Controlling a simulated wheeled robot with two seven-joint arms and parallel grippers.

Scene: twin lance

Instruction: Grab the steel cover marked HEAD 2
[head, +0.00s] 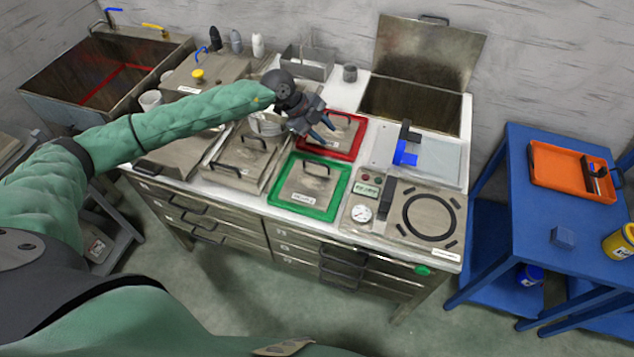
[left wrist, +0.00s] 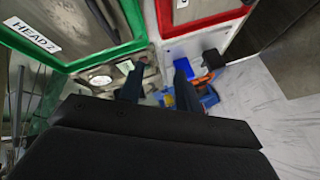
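The steel cover marked HEAD 2 (left wrist: 45,15) lies in a green frame (left wrist: 92,58) in the left wrist view, its label readable at the upper left. In the head view this looks like the steel cover (head: 316,176) with a black handle in the green tray (head: 333,208) at the counter's front. My left gripper (head: 322,134) is open and empty, above the left part of the red tray, behind the green one. Its two fingers (left wrist: 158,84) stand apart in the left wrist view. My right gripper is out of view.
A red tray (head: 349,153) with another steel cover sits behind the green one. Another lidded steel cover (head: 237,157) is at the left. A blue cart (head: 536,232) stands right of the counter.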

